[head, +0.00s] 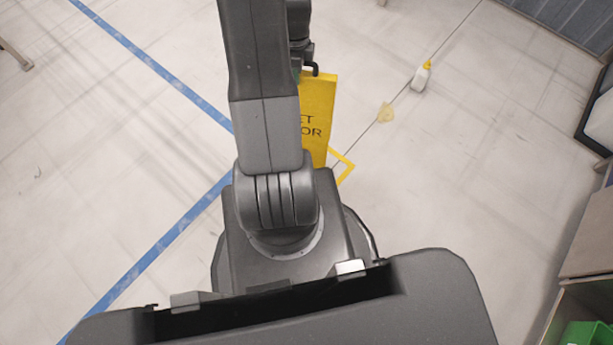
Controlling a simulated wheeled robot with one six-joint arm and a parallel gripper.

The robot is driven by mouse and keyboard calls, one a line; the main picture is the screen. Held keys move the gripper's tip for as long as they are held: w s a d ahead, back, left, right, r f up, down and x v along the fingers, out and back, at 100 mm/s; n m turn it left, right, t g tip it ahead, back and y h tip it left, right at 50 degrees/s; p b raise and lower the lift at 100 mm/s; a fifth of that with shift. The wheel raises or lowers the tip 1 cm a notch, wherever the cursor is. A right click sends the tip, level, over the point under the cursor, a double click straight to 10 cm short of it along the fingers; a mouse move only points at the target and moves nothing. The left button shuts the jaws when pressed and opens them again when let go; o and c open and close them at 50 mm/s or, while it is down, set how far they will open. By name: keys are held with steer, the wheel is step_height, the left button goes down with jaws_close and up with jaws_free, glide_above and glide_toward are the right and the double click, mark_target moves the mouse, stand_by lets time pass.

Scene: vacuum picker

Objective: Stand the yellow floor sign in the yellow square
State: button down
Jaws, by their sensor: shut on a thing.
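The yellow floor sign (318,115) shows just right of my arm, with dark lettering on its face. My gripper (308,72) is at the sign's top edge and shut on it. My arm hides the fingertips in part and the left side of the sign. A corner of the yellow square (346,163) shows on the floor at the sign's lower right. The rest of the square is hidden behind the sign and my arm. I cannot tell whether the sign's foot touches the floor or lies inside the square.
A white bottle with a yellow cap (422,77) stands on the floor to the right. Blue tape lines (165,75) run on the left. A shelf with a green bin (587,333) is at lower right. The floor between is clear.

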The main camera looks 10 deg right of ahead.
mark_target(307, 87)
steer(key=f+m+b, duration=0.1)
steer(key=m, duration=0.1)
steer(key=s+d+f+m+b, duration=0.1)
steer(key=f, duration=0.1)
steer(key=s+d+f+m+b, duration=0.1)
steer(key=f+m, duration=0.1)
steer(key=shift+s+f+m+b, duration=0.15)
steer(key=shift+s+m+b, duration=0.1)
steer(key=shift+m+b, duration=0.05)
steer(key=shift+f, duration=0.35)
step_height(307, 87, down, 9)
steer(key=b, duration=0.3)
steer(key=shift+f, duration=0.3)
steer(key=shift+f, duration=0.15)
steer(key=c, duration=1.1)
jaws_free()
steer(key=shift+s, duration=0.1)
step_height(307, 87, up, 12)
steer(key=p, duration=0.3)
steer(key=shift+r+p, duration=0.25)
steer(key=shift+p, duration=0.05)
